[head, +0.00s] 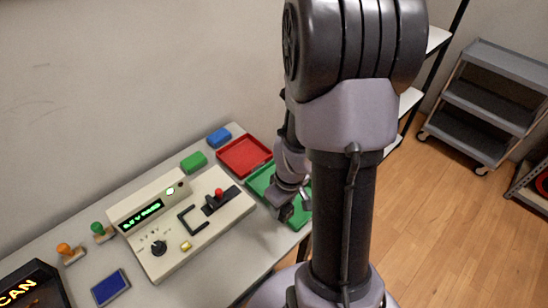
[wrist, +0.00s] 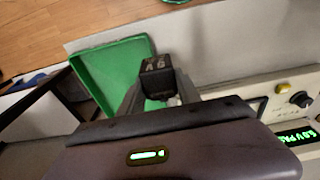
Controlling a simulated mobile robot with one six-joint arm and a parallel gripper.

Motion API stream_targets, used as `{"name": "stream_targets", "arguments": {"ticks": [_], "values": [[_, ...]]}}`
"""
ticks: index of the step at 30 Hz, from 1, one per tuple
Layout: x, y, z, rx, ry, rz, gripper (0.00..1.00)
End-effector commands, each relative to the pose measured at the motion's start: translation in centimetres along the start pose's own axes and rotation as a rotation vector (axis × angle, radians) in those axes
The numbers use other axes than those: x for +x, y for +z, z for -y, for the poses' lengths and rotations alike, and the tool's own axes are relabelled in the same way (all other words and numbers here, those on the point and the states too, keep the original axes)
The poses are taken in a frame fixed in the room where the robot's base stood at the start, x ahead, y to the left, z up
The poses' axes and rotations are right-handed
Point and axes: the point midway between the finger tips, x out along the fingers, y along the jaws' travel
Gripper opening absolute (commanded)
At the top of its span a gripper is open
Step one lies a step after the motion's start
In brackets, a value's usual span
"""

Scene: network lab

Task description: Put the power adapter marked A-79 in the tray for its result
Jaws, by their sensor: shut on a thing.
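My gripper (wrist: 160,103) is shut on a small black power adapter (wrist: 157,70). The adapter has pale marking on its face, too blurred to read in full. In the wrist view the held adapter is over the near right part of the green tray (wrist: 97,72); its height above the tray is unclear. In the head view my gripper (head: 292,204) is over the green tray (head: 262,182), which my arm partly covers. The red tray (head: 244,157) lies beside it, empty. The tester (head: 180,222) shows green text that seems to contain "PA" in the wrist view (wrist: 298,136).
The tester has a red-topped lever (head: 218,193). Blue (head: 219,137) and green (head: 194,162) blocks stand behind it. Two stamps (head: 70,253), a blue pad (head: 110,287) and a scan device (head: 30,288) are at left. A grey cart (head: 490,100) stands on the floor, right.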

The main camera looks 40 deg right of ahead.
Motion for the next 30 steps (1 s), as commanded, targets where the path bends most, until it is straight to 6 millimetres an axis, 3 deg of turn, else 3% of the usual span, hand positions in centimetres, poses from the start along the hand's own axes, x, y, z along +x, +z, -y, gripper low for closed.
{"name": "stream_targets", "arguments": {"ticks": [6, 14, 19, 29, 30], "values": [[2.0, -3.9, -5.4, 0.002, -0.001, 0.001, 0.0], [2.6, -6.3, -8.6, 0.002, -0.002, 0.002, 0.0], [6.2, -5.8, -8.5, 0.001, -0.004, 0.004, 0.0], [6.3, -5.8, -8.4, 0.001, -0.002, 0.003, 0.0], [6.4, -5.8, -8.4, 0.001, -0.003, 0.003, 0.42]]}}
